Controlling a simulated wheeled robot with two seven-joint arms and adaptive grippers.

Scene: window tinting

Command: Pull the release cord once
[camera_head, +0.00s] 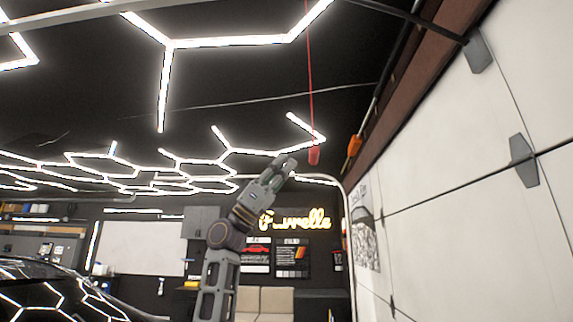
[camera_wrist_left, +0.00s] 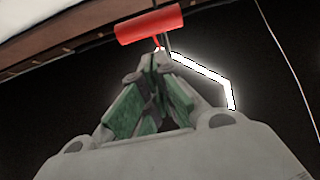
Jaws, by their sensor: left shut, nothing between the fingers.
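The red release cord (camera_head: 310,80) hangs straight down from the ceiling in the head view and ends in a red handle (camera_head: 314,156). The same red handle (camera_wrist_left: 149,24) shows in the left wrist view, just beyond my fingertips and looking like a short cylinder. My left gripper (camera_head: 287,162) is raised, left of the handle and slightly below it in the head view. Its fingers (camera_wrist_left: 155,62) are closed together with nothing between them. Whether the fingertips touch the handle or cord cannot be told. My right gripper is not in view.
A white panelled garage door (camera_head: 460,170) with dark hinges stands on the right, under a brown beam (camera_head: 425,62). An orange part (camera_head: 354,145) hangs near the door rail. Hexagonal ceiling lights (camera_head: 225,42) spread above. A dark car (camera_head: 50,290) stands at the lower left.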

